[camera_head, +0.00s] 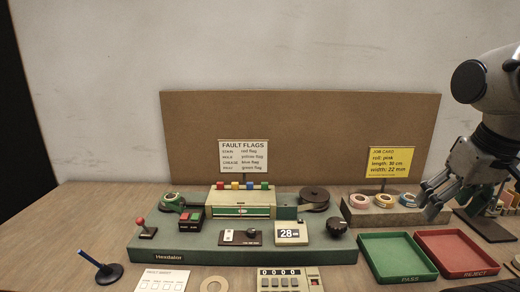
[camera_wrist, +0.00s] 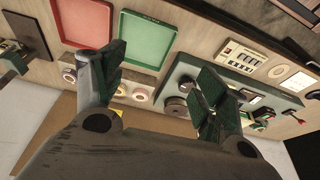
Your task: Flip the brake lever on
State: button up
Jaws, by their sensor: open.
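A small lever with a red ball knob (camera_head: 139,222) stands on a dark plate at the left end of the green winding machine (camera_head: 180,256) in the head view. It leans slightly to the left. A dark plate with a white switch (camera_head: 229,236) sits at the machine's front middle; I cannot read which part is labelled brake. My gripper (camera_head: 431,203) is at the right of the head view, above the tape rack and trays, far from the red-knobbed lever. In the wrist view my gripper (camera_wrist: 160,72) has its fingers spread with nothing between them.
The green tray (camera_head: 372,275) and red tray (camera_head: 428,235) lie at front right. A rack with tape rolls (camera_head: 358,201) stands behind them. A blue pen (camera_head: 92,261) stands at left.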

aim_at(140, 222)
jog(key=u, duration=1.35)
jog(key=i+j+z, duration=0.15)
jog(key=j, duration=0.25)
jog(key=i, duration=0.05)
